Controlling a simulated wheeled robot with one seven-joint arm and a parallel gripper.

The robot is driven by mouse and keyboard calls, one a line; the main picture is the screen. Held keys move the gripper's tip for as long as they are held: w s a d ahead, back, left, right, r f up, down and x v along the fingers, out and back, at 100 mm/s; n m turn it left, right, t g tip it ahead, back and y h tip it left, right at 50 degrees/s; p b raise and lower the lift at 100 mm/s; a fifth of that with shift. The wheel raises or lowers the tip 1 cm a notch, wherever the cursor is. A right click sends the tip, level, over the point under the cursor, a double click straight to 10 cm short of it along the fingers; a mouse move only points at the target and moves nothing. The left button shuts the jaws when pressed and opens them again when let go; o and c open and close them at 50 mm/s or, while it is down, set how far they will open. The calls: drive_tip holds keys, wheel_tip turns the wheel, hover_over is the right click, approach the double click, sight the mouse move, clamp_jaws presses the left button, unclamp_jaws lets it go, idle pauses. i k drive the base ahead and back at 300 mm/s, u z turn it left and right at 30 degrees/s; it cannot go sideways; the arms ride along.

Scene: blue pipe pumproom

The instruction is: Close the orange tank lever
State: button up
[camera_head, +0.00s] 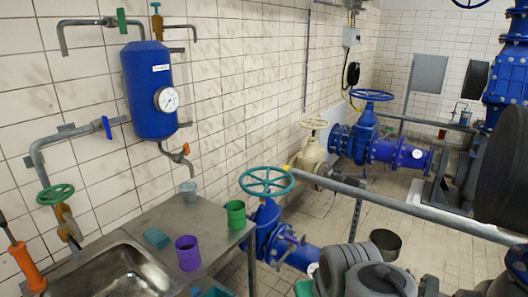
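The blue tank (150,90) hangs on the tiled wall at the upper left, with a round pressure gauge (167,100) on its front. A small orange-red lever (186,148) sits on the outlet pipe just below the tank's lower right side. It is small here, and I cannot tell whether it stands open or shut. Grey rounded links of my arm show at the bottom, right of centre, apart from the tank and lever. No gripper fingers can be made out.
A blue lever (107,127) and a green lever (121,20) sit on the tank's other pipes. Below the tank, a metal counter (215,222) holds a purple cup (188,253), a green cup (236,214) and a sink (110,280). A green handwheel valve (266,181) stands right of it.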

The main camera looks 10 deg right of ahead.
sight(186, 151)
drive_tip(key=z, duration=0.4)
drive_tip(key=i, duration=1.35)
drive_tip(key=u, duration=1.4)
drive_tip(key=i, duration=0.65)
drive_tip(key=u, duration=0.65)
